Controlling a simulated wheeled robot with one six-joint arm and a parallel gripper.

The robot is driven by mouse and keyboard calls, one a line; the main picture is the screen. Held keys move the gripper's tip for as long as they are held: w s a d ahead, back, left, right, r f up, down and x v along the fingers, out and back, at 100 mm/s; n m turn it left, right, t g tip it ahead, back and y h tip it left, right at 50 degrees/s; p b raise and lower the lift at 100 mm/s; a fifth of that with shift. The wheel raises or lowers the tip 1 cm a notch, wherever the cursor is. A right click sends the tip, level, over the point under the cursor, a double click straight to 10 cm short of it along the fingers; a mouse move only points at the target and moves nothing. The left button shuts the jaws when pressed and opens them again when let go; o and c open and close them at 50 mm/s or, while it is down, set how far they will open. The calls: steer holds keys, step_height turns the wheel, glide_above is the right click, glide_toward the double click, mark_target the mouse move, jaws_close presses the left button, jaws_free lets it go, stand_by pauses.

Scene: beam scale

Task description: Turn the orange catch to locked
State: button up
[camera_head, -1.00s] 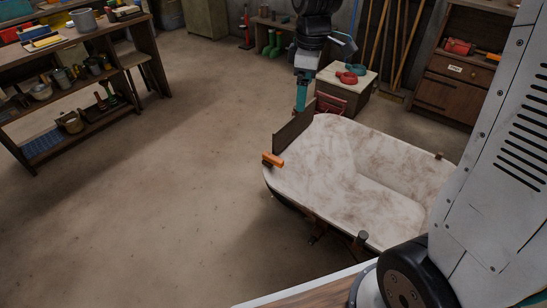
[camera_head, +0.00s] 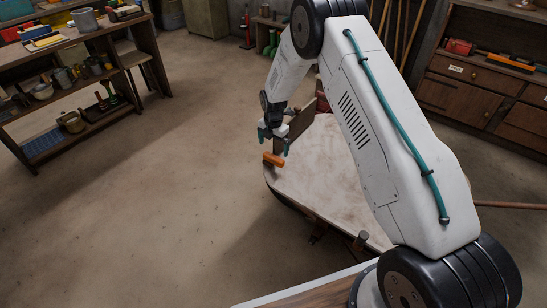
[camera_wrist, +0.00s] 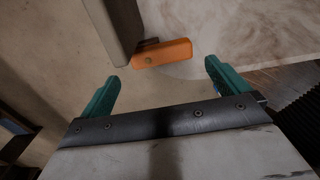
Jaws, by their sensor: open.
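The orange catch (camera_head: 273,159) is a short bar at the left end of the pale, stained tray (camera_head: 320,190), beside the foot of an upright dark board (camera_head: 303,122). In the wrist view the catch (camera_wrist: 162,53) lies level across the picture, with a pivot at its left end by the board's edge (camera_wrist: 112,30). My gripper (camera_head: 273,135) is just above the catch in the head view. In the wrist view its two teal fingers (camera_wrist: 162,82) are wide apart with nothing between them, and the catch is beyond the tips, apart from them.
A wooden shelf bench (camera_head: 135,60) with pots and tools stands at the upper left. A wooden cabinet (camera_head: 460,95) stands at the right. The floor (camera_head: 150,210) left of the tray is clear. My arm hides much of the tray's right side.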

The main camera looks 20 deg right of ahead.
mark_target(273, 156)
step_height(273, 156, down, 7)
stand_by(0.3)
